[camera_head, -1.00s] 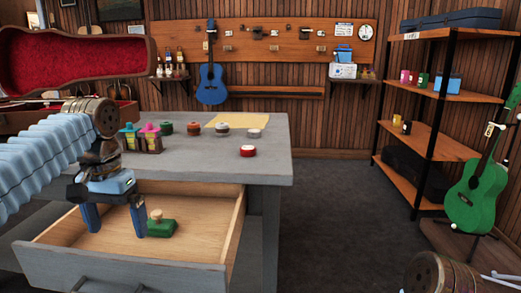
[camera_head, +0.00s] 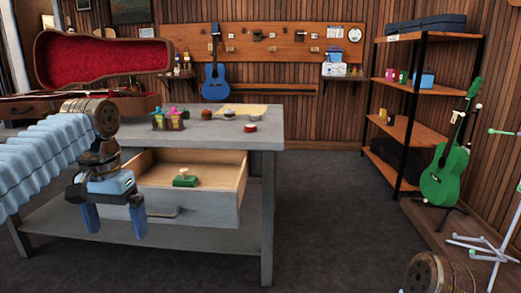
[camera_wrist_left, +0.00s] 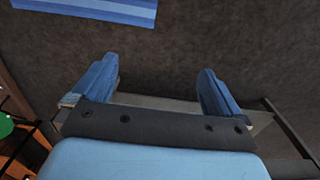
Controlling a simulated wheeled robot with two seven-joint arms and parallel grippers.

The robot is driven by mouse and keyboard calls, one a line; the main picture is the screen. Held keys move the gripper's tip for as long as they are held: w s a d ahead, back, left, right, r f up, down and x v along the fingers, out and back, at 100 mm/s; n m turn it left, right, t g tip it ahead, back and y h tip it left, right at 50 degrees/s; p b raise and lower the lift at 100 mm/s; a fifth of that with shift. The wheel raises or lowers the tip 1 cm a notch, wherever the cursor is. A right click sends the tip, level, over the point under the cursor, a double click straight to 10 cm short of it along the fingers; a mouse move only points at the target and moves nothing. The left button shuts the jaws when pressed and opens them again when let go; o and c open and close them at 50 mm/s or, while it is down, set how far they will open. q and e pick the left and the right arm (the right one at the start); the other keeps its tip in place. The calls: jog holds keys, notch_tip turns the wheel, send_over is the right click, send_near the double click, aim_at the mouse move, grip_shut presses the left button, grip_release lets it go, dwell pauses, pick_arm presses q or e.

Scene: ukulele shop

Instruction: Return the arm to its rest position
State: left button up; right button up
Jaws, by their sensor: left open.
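My left gripper (camera_head: 112,220) is open and empty, its two blue fingers pointing down in front of the workbench. In the left wrist view its fingers (camera_wrist_left: 160,90) are spread apart with nothing between them. The open drawer (camera_head: 225,178) of the grey bench is behind the gripper. A green block with a wooden knob (camera_head: 184,179) lies inside the drawer, apart from the fingers. A round brown part at the bottom right edge (camera_head: 440,275) seems to be my right arm; its gripper is out of view.
The grey workbench (camera_head: 270,138) holds small jars and two colourful bottles. A red-lined case (camera_head: 100,60) stands open at left. A shelf rack (camera_head: 415,90), a green guitar (camera_head: 445,180) and a stand (camera_head: 485,250) are at right. The dark floor (camera_head: 325,220) between is clear.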

pick_arm(q)
jog(key=w+d+f+m+h, duration=0.1)
jog(key=w+d+f, duration=0.2)
jog(key=f, duration=0.6)
jog(key=w+d+f, duration=0.3)
jog(key=w+f, duration=0.1)
jog(key=f, duration=0.5)
jog(key=s+d+f+h, duration=0.1)
jog(key=d+f, duration=0.1)
jog(key=f, duration=0.6)
jog(key=s+d+f+h, duration=0.1)
jog(key=d+f, duration=0.2)
jog(key=f, duration=0.6)
jog(key=s+d+f+n, duration=0.1)
jog(key=s+d+f, duration=0.1)
jog(key=s+f, duration=0.7)
jog(key=s+d+f+n+h, duration=0.1)
jog(key=s+d+f+n, duration=0.1)
jog(key=s+f, duration=0.7)
jog(key=shift+s+d+f+n+t+p, duration=0.2)
jog(key=shift+s+d+n+t+p, duration=0.15)
jog(key=shift+s+d, duration=0.45)
jog(key=shift+w, duration=0.1)
jog(key=shift+c, duration=0.5)
